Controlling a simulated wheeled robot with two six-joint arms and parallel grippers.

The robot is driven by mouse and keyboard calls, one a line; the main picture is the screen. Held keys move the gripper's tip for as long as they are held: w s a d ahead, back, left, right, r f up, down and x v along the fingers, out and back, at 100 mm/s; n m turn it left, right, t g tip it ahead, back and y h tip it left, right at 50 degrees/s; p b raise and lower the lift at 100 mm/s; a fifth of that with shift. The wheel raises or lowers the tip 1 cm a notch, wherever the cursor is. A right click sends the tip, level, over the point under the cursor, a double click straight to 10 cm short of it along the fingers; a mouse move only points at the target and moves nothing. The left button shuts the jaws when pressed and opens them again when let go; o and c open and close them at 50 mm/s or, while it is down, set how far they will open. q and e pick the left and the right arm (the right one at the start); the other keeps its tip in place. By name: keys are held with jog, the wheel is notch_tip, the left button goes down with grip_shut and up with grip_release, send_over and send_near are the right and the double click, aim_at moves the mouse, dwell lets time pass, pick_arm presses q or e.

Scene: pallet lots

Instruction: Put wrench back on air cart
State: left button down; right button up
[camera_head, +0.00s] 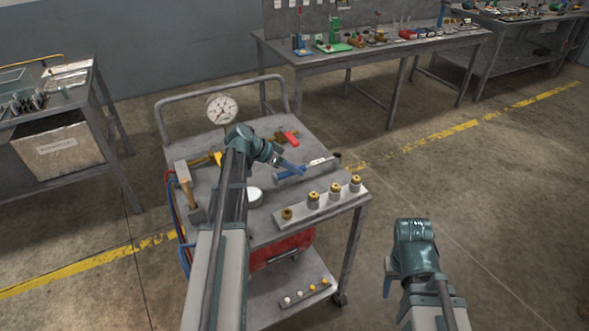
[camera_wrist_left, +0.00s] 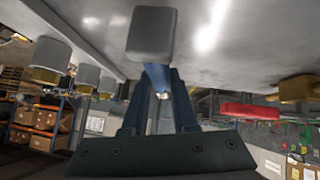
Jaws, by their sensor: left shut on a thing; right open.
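The wrench (camera_head: 318,161), a long tool with a pale middle and a dark end, is at the right side of the air cart's grey top (camera_head: 233,151). My left gripper (camera_head: 293,168) is shut on it, low over the cart top. I cannot tell whether the wrench touches the surface. In the left wrist view the blue fingers (camera_wrist_left: 160,90) close on a narrow blue part, with a grey block-shaped end (camera_wrist_left: 152,35) beyond them. My right gripper (camera_head: 388,278) is open and empty, right of the cart over the floor.
The cart top also holds a pressure gauge (camera_head: 222,108), a hammer (camera_head: 185,172), a red-handled tool (camera_head: 289,137), a round white tin (camera_head: 254,196) and a rail with brass-topped fittings (camera_head: 330,204). A red tank (camera_head: 283,250) sits below. A workbench (camera_head: 370,50) stands behind.

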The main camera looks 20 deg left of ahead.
pick_arm(q)
jog(key=shift+f+b, duration=0.7)
jog(key=shift+f, duration=0.2)
jog(key=c, duration=0.6)
grip_release()
jog(key=p+v, duration=0.9)
jog(key=v, duration=0.5)
jog(key=shift+p, duration=0.3)
jog(key=shift+w, duration=0.1)
